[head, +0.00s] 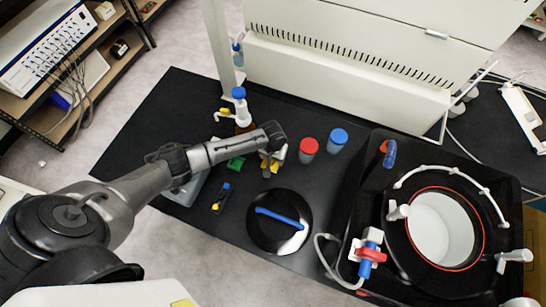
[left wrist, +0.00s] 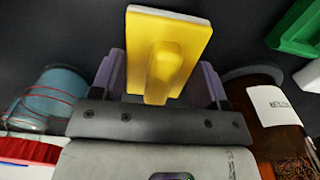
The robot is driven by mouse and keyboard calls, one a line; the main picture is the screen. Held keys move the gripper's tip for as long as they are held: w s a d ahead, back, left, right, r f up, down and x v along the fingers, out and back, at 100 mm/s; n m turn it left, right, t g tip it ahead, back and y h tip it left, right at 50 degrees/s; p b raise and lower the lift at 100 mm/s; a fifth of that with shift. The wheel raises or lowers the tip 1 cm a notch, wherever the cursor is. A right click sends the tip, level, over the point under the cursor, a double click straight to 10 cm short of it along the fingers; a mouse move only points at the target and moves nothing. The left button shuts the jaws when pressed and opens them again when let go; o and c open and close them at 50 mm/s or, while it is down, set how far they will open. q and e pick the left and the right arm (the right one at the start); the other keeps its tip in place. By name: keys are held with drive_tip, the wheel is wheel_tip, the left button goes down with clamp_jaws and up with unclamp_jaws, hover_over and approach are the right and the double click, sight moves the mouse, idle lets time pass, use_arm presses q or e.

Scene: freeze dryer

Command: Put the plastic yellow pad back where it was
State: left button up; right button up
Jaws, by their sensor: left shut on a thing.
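The yellow plastic pad (left wrist: 183,37) is a flat rectangle with a pale edge and a raised yellow grip. In the left wrist view its grip sits between the purple-grey fingers of my left gripper (left wrist: 160,78), which is shut on it. In the head view my left gripper (head: 271,166) is over the black bench mat, left of the red-capped jar (head: 309,147). Only a little of the yellow pad shows there. I cannot tell whether the pad touches the mat. My right gripper is not in view.
A blue-capped jar (head: 338,138) stands beside the red-capped one. A dispenser bottle (head: 241,108) is behind my gripper and a green item (head: 236,164) left of it. A black disc with a blue handle (head: 280,215) lies in front. The freeze dryer chamber (head: 440,228) is at right.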

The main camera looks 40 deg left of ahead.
use_arm(q)
drive_tip(key=shift+f, duration=0.2)
drive_tip(key=o, duration=0.9)
drive_tip(key=shift+f, duration=0.1)
